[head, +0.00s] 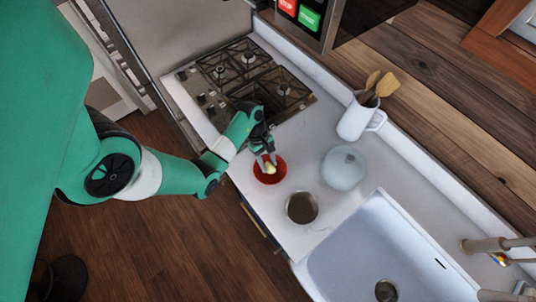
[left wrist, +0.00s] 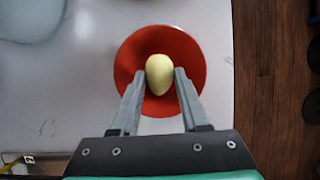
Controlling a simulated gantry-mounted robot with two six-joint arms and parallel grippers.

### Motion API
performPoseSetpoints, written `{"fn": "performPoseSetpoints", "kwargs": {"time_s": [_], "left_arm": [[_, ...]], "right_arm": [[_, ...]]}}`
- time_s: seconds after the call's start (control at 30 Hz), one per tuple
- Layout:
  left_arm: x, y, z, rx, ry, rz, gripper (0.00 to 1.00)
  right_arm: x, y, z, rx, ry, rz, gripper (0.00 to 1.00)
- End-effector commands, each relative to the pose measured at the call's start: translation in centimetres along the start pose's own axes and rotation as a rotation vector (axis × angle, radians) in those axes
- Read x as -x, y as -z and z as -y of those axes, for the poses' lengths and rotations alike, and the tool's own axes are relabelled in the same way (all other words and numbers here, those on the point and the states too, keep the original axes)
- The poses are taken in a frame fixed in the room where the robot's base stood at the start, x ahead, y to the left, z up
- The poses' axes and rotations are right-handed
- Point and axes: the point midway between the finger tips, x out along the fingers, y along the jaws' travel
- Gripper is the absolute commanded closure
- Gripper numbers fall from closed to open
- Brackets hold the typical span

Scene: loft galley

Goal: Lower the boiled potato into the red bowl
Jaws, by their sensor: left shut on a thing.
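The boiled potato (left wrist: 159,74) is pale yellow and sits between the fingertips of my left gripper (left wrist: 159,82), which is shut on it. In the head view the potato (head: 269,167) shows at the tips of my left gripper (head: 266,161). The red bowl (left wrist: 129,59) is directly behind the potato in the left wrist view, and the potato appears within its rim. In the head view the red bowl (head: 270,179) stands on the white counter near its front edge. I cannot tell whether the potato touches the bowl's inside. My right gripper is not in view.
A dark-filled round pot (head: 302,208) and a pale blue-white round vessel (head: 343,168) stand right of the bowl. A white jug (head: 358,120) with wooden utensils is behind. A hob (head: 245,78) lies to the upper left, a sink (head: 378,255) to the lower right.

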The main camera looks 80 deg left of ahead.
Motion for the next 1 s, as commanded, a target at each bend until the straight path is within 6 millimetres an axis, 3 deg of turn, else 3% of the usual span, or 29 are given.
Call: {"fn": "performPoseSetpoints", "kwargs": {"time_s": [1.0], "left_arm": [[-1.5,0.6,0.0,0.0,0.0,0.0,1.0]], "right_arm": [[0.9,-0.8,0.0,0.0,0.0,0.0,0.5]]}}
